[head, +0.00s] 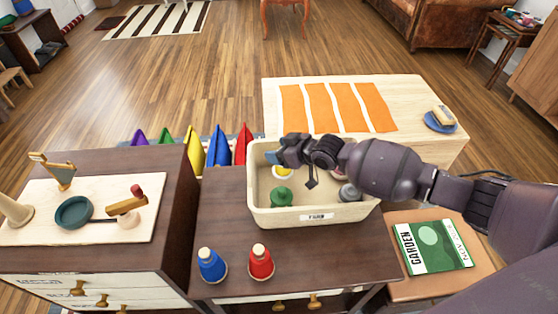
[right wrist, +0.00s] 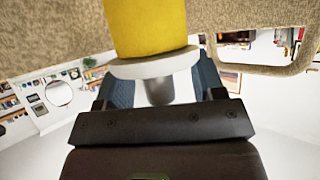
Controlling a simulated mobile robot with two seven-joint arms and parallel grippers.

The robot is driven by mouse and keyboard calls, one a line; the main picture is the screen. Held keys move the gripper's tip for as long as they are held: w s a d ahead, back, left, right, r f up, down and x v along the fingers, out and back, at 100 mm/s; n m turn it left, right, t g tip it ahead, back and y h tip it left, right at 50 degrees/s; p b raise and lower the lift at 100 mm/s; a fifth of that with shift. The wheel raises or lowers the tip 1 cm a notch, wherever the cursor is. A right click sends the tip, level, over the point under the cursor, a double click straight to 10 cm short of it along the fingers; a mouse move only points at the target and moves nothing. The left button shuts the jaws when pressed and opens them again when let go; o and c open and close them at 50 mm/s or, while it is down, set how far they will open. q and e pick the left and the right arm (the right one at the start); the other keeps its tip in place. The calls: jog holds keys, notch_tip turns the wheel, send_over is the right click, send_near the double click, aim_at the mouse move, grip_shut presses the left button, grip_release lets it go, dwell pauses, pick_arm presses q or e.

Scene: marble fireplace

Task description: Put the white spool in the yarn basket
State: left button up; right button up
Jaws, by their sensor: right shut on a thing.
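The yarn basket (head: 262,212) is a cream open bin with a "YARN" label on the dark table. My right gripper (head: 279,155) is inside its far left part, shut on the yellow spool (head: 283,170). In the right wrist view the yellow spool (right wrist: 150,28) shows its pale end disc and grey knob between the blue fingers. A green spool (head: 281,196) stands in the basket at the front left. A grey-white spool (head: 348,192) and a pale spool (head: 338,173) are at the right, partly hidden by my arm. I cannot tell which is the white one. My left gripper is out of view.
A blue spool (head: 211,265) and a red spool (head: 261,262) stand on the table in front of the basket. A green garden book (head: 433,246) lies at the right. A cabinet with a board (head: 60,195) stands at the left. A pale table (head: 400,90) is behind.

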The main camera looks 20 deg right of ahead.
notch_tip(320, 180, down, 5)
jog(key=shift+r+b, duration=0.1)
jog(key=shift+b, duration=0.4)
jog(key=shift+r, duration=0.1)
jog(key=o, duration=0.9)
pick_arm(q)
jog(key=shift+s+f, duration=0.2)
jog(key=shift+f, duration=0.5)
pick_arm(e)
jog(key=shift+o, duration=0.2)
